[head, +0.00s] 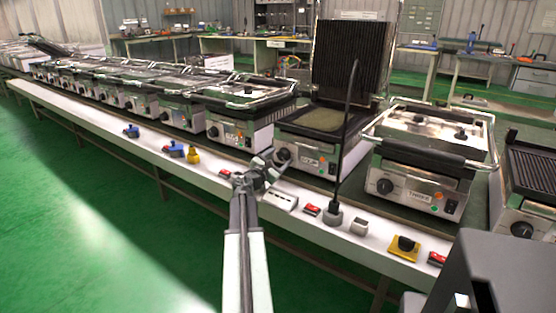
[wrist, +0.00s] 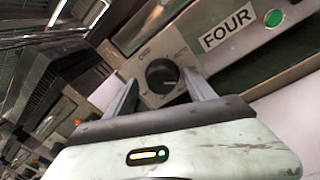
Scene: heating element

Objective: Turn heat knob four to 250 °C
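Heat knob four is a round black dial (wrist: 163,72) on a metal panel beside the label FOUR (wrist: 228,30) in the wrist view. A pale mark shows on the knob, but the temperature numbers are too small to read. In the head view the knob (head: 283,155) sits on the front of the grill with its ribbed lid raised (head: 348,62). My gripper (head: 268,166) is just in front of that knob. In the wrist view its two fingers (wrist: 158,82) are apart, one on each side of the knob. I cannot tell whether they touch it.
A green light (wrist: 273,18) is right of the label. More grills stand along the bench, including a closed one (head: 425,150) to the right. Small switches lie along that edge.

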